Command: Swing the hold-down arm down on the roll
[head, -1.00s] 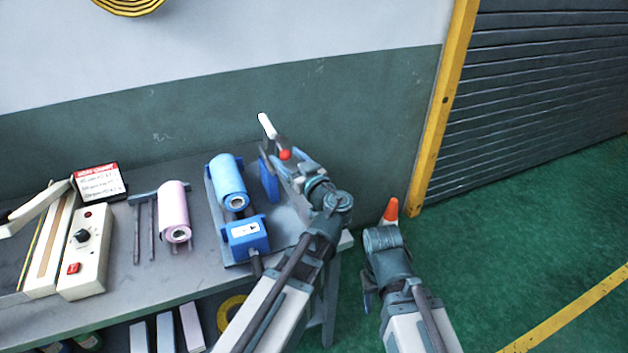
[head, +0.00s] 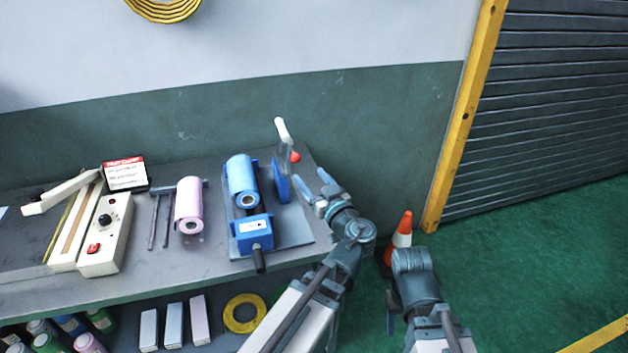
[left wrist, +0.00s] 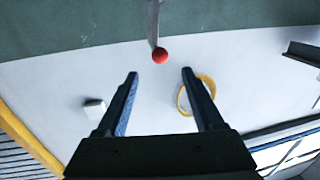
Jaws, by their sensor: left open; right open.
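The hold-down arm (head: 286,153) stands raised beside the blue roll (head: 241,182), with a white end piece (head: 283,130) and a red knob (head: 295,157). The roll lies on the blue machine (head: 251,234), and the arm is not on it. My left gripper (head: 322,186) is open and empty, right of the knob and apart from it. In the left wrist view the red knob (left wrist: 160,55) shows just beyond the open fingertips, about midway between them. My right gripper (head: 408,262) is low at the right, away from the bench; its fingers are hard to make out.
A pink roll (head: 188,205) on a stand and a cream sealer (head: 105,235) occupy the bench's left. A traffic cone (head: 402,232) stands on the floor right of the bench. The green wall is close behind; floor is open at right.

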